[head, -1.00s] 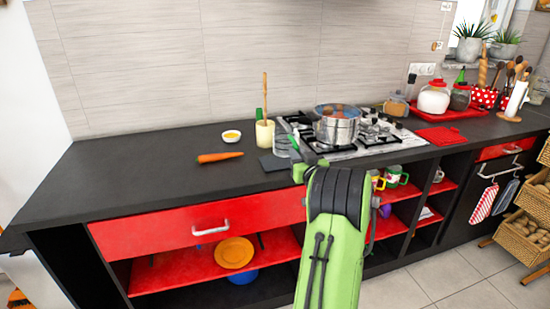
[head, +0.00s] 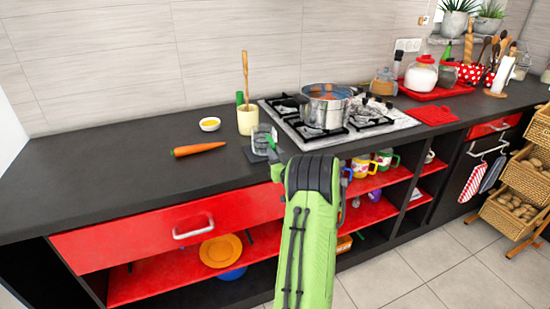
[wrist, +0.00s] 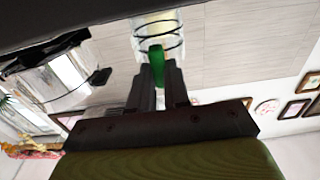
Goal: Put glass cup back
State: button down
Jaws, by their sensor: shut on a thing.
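The glass cup (head: 261,139) is clear, with dark rings around it and a green handle. In the wrist view the glass cup (wrist: 158,30) stands out beyond my fingers, with its green handle between them. My gripper (wrist: 157,78) is shut on that handle. In the head view my gripper (head: 273,155) is mostly hidden behind my green arm. The cup shows against the black counter (head: 110,170), left of the stove. I cannot tell whether it touches the counter.
A pot (head: 325,107) sits on the gas stove (head: 375,128). A carrot (head: 198,149), a small bowl (head: 210,124) and a cream utensil holder (head: 248,121) stand nearby. Below are red shelves (head: 370,212) with colored mugs (head: 362,167) and an orange plate (head: 220,250). The counter's left part is clear.

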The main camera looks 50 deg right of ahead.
jog(key=c, duration=1.1)
grip_release()
